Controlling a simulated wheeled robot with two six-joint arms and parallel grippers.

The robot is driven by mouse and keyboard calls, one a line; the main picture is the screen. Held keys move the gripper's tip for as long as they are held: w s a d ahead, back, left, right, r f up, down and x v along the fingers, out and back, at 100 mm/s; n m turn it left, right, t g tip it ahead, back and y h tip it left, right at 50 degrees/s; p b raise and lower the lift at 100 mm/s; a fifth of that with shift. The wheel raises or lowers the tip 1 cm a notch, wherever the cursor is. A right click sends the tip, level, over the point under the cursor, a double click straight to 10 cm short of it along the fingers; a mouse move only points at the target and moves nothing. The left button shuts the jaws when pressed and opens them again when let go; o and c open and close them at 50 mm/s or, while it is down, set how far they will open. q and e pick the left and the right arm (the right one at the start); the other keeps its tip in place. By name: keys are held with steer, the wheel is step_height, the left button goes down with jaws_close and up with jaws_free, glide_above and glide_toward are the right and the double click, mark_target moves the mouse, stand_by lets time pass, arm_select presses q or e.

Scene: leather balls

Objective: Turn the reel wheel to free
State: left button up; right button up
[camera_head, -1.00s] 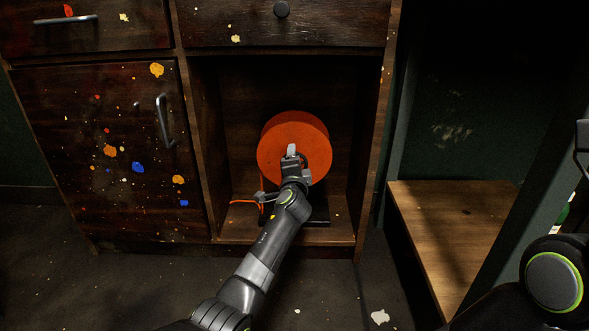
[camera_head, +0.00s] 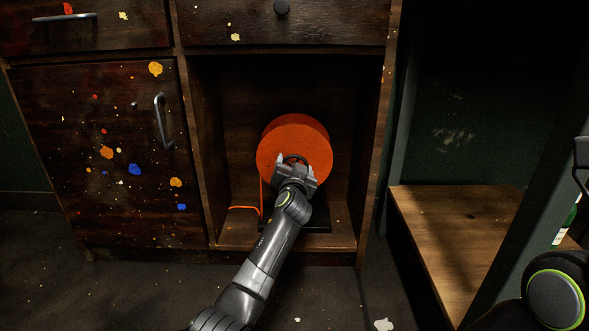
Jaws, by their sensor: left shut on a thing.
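The orange reel wheel (camera_head: 290,132) stands upright on a dark base (camera_head: 318,220) inside the open cabinet compartment. An orange cord (camera_head: 243,208) runs down its left side and out along the shelf. My left gripper (camera_head: 294,162) is at the lower middle of the wheel's front face, shut on a part of the reel there. The gripped part is mostly hidden behind the fingers. My right gripper is out of the picture; only part of my right arm shows at the lower right.
The compartment's side walls (camera_head: 366,150) stand close on both sides of the wheel. A paint-spotted door (camera_head: 70,150) with a metal handle is at left, and drawers (camera_head: 300,30) are above. A low wooden shelf (camera_head: 440,215) and a green bottle (camera_head: 566,222) are at right.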

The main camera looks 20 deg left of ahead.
arm_select(q)
steer(key=n, duration=0.7)
steer(key=shift+f, duration=0.15)
steer(key=n, duration=0.8)
steer(key=shift+n, duration=0.3)
steer(key=n, duration=0.3)
steer(key=shift+n, duration=0.4)
steer(key=n, duration=0.3)
steer(key=shift+n, duration=0.3)
steer(key=n, duration=0.3)
steer(key=shift+n, duration=2.1)
